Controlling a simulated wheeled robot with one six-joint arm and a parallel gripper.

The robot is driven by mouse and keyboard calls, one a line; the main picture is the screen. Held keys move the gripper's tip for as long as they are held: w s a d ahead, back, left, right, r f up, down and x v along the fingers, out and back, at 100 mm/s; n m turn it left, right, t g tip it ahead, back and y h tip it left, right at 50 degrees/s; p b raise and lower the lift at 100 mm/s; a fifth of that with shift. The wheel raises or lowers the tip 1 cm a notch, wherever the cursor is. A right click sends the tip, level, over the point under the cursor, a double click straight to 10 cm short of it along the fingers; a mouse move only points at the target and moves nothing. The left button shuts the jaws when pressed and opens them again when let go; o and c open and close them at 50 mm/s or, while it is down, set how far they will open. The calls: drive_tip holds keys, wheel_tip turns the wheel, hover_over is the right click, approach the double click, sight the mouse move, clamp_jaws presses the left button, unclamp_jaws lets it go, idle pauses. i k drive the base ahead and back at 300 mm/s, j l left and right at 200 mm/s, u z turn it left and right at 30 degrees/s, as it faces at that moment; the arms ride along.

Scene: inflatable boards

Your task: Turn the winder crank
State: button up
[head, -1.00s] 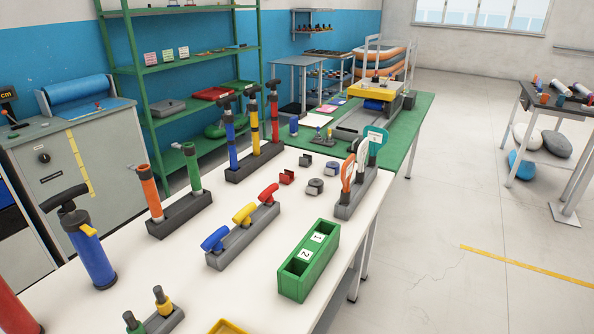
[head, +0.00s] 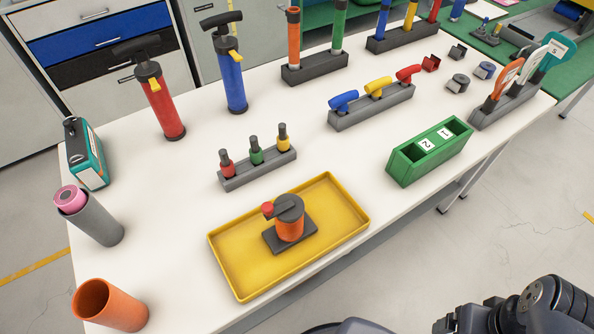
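The winder (head: 289,227) stands upright in the yellow tray (head: 240,277), near the front edge of the white table. It has an orange drum on a dark square base. Its dark grey crank (head: 289,207) lies across the top, with a red knob (head: 267,209) at the left end. Nothing touches the crank. Dark parts of my arm show at the lower right corner, well apart from the winder. My gripper cannot be made out there.
A green box (head: 403,172) marked 1 and 2 stands right of the tray. A grey rack (head: 235,181) with small bottles stands behind it. An orange tube (head: 128,313) and a grey tube (head: 103,225) stand left. Red and blue pumps (head: 232,82) stand farther back.

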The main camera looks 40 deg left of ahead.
sight(269, 210)
drive_tip(key=u, duration=2.1)
